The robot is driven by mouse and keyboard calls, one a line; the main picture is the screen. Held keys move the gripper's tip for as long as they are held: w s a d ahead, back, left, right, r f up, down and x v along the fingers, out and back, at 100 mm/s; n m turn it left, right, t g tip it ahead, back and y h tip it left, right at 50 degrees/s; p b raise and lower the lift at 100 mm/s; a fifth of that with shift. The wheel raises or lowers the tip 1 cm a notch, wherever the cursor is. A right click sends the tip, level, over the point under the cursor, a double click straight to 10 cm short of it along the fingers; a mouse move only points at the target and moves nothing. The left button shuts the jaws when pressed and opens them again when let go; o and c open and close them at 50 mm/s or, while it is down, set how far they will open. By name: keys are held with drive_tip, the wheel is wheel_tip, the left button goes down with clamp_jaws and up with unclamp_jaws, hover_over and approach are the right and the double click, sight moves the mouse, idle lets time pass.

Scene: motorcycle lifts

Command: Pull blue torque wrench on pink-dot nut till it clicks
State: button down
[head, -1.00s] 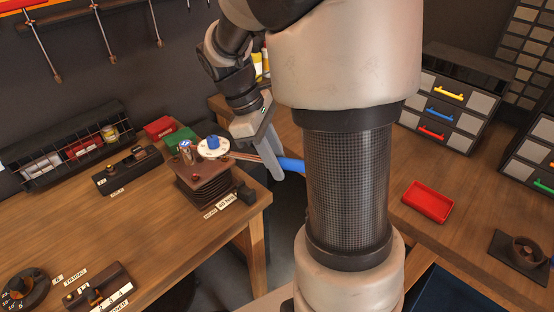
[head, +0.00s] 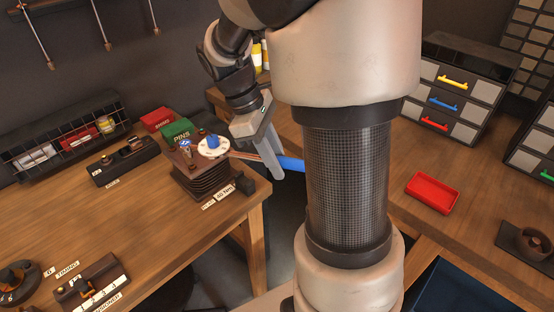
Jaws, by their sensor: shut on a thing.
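The torque wrench with a blue handle (head: 290,164) reaches from a white round disc (head: 213,146) on a dark ribbed block (head: 203,180) out past the table's right edge. A blue piece (head: 212,141) sits on top of the disc at the wrench's head end. My gripper (head: 272,162) points down and is shut on the wrench near the start of its blue handle. A pink dot is too small to make out, and the nut under the wrench head is hidden. Part of the handle's far end is behind my arm.
A label reading about "40 Nm" (head: 224,192) lies at the block's front. Green (head: 177,131) and red (head: 157,119) boxes stand behind it. A wire rack (head: 70,145) is at the left back. A red tray (head: 432,193) lies on the right bench. A floor gap separates the benches.

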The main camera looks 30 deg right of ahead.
drive_tip(key=shift+f+p, duration=0.3)
drive_tip(key=shift+f, duration=0.55)
idle(2.1)
drive_tip(key=shift+s, duration=0.1)
drive_tip(key=shift+s+a+m+g+y+p, duration=0.15)
drive_tip(key=shift+s+a+m+y, duration=0.1)
drive_tip(key=shift+s+a+m, duration=0.6)
drive_tip(key=shift+s+a+m+g+y+p, duration=0.2)
drive_tip(key=shift+s+a+m, duration=0.35)
drive_tip(key=shift+s+a, duration=0.55)
drive_tip(key=shift+w+a, duration=0.15)
drive_tip(key=shift+w, duration=0.05)
drive_tip(key=shift+s+a+m+g+y, duration=0.1)
drive_tip(key=shift+s+a+m+y, duration=0.1)
drive_tip(key=shift+s+a+m, duration=0.45)
drive_tip(key=shift+s+a+m+g+y, duration=0.15)
drive_tip(key=shift+a+m, duration=0.2)
drive_tip(key=shift+a, duration=0.65)
drive_tip(key=shift+s+a+m+y, duration=0.2)
drive_tip(key=shift+s+a+m, duration=0.25)
drive_tip(key=shift+a, duration=0.4)
drive_tip(key=shift+a+p, duration=0.1)
drive_tip(key=shift+p, duration=0.2)
